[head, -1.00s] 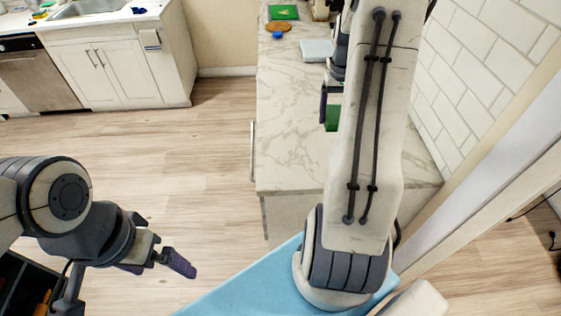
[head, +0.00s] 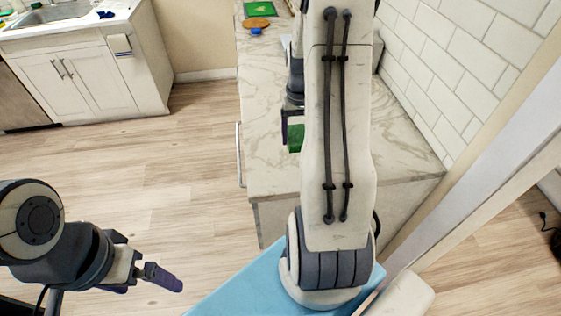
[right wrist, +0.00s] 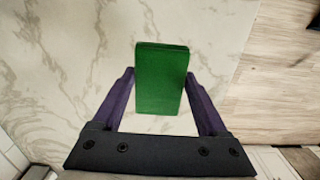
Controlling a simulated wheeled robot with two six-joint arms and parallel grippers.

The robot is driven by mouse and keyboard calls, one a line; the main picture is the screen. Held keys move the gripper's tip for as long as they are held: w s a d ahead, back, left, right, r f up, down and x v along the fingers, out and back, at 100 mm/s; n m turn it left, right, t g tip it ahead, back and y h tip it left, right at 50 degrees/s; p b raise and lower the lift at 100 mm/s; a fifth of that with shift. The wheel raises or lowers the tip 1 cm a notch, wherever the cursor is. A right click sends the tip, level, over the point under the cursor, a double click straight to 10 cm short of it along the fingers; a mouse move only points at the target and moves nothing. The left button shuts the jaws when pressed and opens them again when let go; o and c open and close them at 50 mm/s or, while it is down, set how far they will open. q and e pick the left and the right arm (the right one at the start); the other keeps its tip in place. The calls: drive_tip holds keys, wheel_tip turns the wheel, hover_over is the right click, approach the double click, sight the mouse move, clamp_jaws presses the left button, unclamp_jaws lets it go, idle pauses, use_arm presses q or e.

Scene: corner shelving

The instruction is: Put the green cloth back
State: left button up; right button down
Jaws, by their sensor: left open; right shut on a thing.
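The green cloth (right wrist: 160,85) is a folded block between the two purple fingers of my right gripper (right wrist: 160,76) in the right wrist view. The gripper is shut on it, over the marble counter; I cannot tell the height. In the head view the cloth (head: 295,138) shows as a small green patch beside my right arm, which hides part of it and of the right gripper (head: 290,122). My left gripper (head: 162,277) is open and empty at the lower left, over the floor and away from the counter.
The marble counter (head: 265,160) has a clear near part, with a tiled wall (head: 450,85) on its right. At its far end lie a flat green item (head: 258,9), a round brown board (head: 256,22) and a small blue thing (head: 256,31). A sink cabinet (head: 85,85) stands far left.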

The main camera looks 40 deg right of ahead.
hover_over(282, 170)
wheel_tip(282, 170, down, 3)
drive_tip(key=shift+w+d+f+p, duration=0.1)
drive_tip(key=shift+f+p, duration=0.05)
drive_tip(key=shift+p, duration=0.3)
drive_tip(key=shift+f, duration=0.25)
wheel_tip(282, 170, down, 3)
drive_tip(key=shift+f+p, duration=0.1)
drive_tip(key=shift+p, duration=0.35)
drive_tip(key=shift+f, duration=0.25)
drive_tip(key=shift+f, duration=0.2)
unclamp_jaws()
drive_tip(key=shift+r, duration=0.1)
